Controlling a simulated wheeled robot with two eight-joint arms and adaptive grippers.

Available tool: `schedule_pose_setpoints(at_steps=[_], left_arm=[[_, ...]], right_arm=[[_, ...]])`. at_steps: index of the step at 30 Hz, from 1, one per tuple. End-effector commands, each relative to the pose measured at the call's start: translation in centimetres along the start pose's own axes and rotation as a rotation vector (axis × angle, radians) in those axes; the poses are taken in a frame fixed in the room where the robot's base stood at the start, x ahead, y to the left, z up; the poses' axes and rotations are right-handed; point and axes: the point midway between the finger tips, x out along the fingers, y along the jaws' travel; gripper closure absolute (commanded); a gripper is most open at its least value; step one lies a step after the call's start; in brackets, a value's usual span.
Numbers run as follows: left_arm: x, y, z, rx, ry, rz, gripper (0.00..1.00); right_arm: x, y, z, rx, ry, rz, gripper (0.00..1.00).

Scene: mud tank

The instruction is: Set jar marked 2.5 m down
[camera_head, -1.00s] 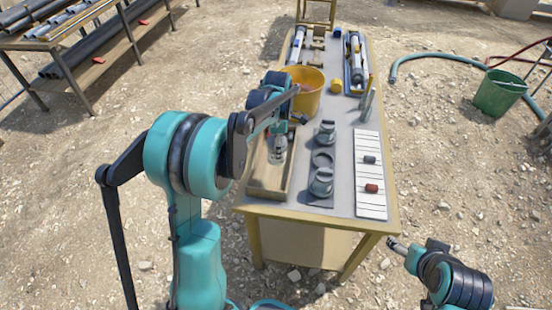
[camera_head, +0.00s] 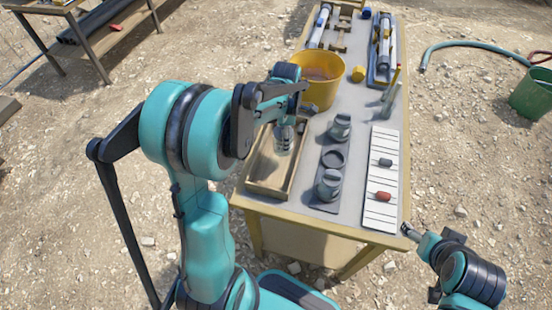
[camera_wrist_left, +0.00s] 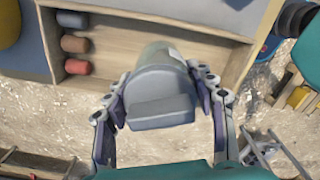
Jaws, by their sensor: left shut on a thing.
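My left gripper (camera_head: 285,128) is shut on a grey-lidded jar (camera_head: 284,139), which it holds over the far part of a wooden tray (camera_head: 266,191) on the table. In the left wrist view the jar (camera_wrist_left: 160,92) sits between the two fingers (camera_wrist_left: 163,110), its grey lid towards the camera. I cannot read any mark on it. A dark strip (camera_head: 322,206) to the right bears two similar jars, a far one (camera_head: 340,127) and a near one (camera_head: 330,186), with an empty round place (camera_head: 333,159) between them. My right gripper (camera_head: 407,231) is beside the table's right edge, too small to judge.
A white lined board (camera_head: 376,218) carries a grey plug (camera_head: 385,162) and a red plug (camera_head: 383,196). A yellow bucket (camera_head: 323,92) stands behind the tray. In the left wrist view several coloured plugs lie in the tray, including a red one (camera_wrist_left: 77,67).

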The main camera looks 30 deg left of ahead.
Motion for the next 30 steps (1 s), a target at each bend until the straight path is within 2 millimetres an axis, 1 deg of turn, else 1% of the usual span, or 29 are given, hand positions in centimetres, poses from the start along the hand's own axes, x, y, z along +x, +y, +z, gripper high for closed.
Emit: schedule_pose_setpoints(at_steps=[1, 3, 6, 9, 11, 13, 19, 30], left_arm=[[0.9, -0.8, -0.8, -0.002, 0.000, 0.000, 0.86], [1.7, -1.7, -1.8, -0.001, 0.000, 0.000, 0.86], [2.4, -2.5, -2.7, -0.001, 0.000, 0.000, 0.86], [2.6, -2.9, -3.1, 0.000, 0.000, 0.000, 0.86], [2.9, -3.0, -3.2, 0.000, 0.000, 0.000, 0.86], [3.6, -3.0, -3.2, 0.001, 0.000, 0.000, 0.86], [6.6, -3.0, -3.2, 0.001, 0.000, 0.000, 0.86], [6.9, -3.0, -3.2, 0.001, 0.000, 0.000, 0.86]], right_arm=[[0.5, 0.0, 0.3, 0.000, 0.000, 0.000, 0.26], [0.8, 0.0, 0.5, 0.000, 0.000, 0.000, 0.26], [1.0, 0.0, 0.7, 0.000, 0.000, 0.000, 0.26], [1.1, 0.0, 0.7, 0.000, 0.000, 0.000, 0.26], [1.2, 0.0, 0.8, 0.000, 0.000, 0.000, 0.26], [1.4, 0.0, 1.0, 0.000, 0.000, 0.000, 0.26], [2.5, 0.0, 1.8, 0.000, 0.000, 0.000, 0.26], [2.7, 0.0, 1.9, 0.000, 0.000, 0.000, 0.26]])
